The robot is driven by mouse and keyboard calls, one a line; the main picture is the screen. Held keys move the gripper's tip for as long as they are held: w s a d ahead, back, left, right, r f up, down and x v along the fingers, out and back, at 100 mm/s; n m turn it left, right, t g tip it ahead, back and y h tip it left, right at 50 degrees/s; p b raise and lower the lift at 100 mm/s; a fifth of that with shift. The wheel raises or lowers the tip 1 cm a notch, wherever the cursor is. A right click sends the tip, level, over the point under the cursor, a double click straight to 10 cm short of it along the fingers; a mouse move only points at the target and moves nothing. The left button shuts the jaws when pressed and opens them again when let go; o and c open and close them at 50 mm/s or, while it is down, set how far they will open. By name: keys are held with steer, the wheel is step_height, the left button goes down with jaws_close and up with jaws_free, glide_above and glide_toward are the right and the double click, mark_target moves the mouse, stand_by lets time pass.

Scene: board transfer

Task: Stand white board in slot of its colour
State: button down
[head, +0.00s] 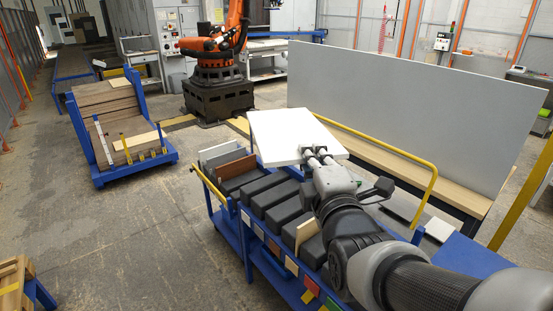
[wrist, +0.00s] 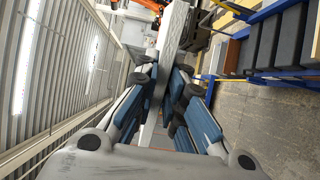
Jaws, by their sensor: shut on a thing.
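My gripper (head: 314,154) is shut on the edge of the white board (head: 285,135). In the head view the board is held nearly flat, above the far part of the slotted rack (head: 268,192). In the wrist view the white board (wrist: 176,28) shows edge-on between the blue-padded fingers (wrist: 165,85). The rack has dark grey blocks with gaps between them, and coloured tags (head: 311,285) run along its front edge. I cannot make out a white tag. My arm hides the rack's near right part.
Grey and brown boards (head: 238,170) stand at the rack's far end, and a beige board (head: 307,230) stands nearer. A large grey panel (head: 400,115) rises behind on the right. A yellow rail (head: 395,160) runs before it. Open floor (head: 150,220) lies left of the rack.

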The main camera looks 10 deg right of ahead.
steer(key=shift+s+r, duration=0.25)
steer(key=shift+r, duration=0.25)
steer(key=shift+s+r, duration=0.25)
steer(key=shift+r, duration=0.2)
steer(key=p, duration=0.2)
steer(key=shift+w+r+g+p, duration=0.1)
steer(key=shift+r+g+p, duration=0.15)
steer(key=shift+g+p, duration=0.15)
steer(key=g+p, duration=0.1)
steer(key=p, duration=0.1)
steer(key=shift+p, duration=0.3)
steer(key=g+p, duration=0.5)
steer(key=p, duration=0.8)
steer(key=shift+f+g, duration=0.1)
steer(key=shift+g, duration=0.3)
steer(key=g+p, duration=0.5)
steer(key=p, duration=0.7)
steer(key=shift+p, duration=0.35)
steer(key=g+p, duration=0.2)
steer(key=p, duration=0.1)
steer(key=shift+p, duration=0.35)
steer(key=shift+f+g, duration=0.35)
steer(key=shift+g, duration=0.45)
steer(key=shift+f, duration=0.1)
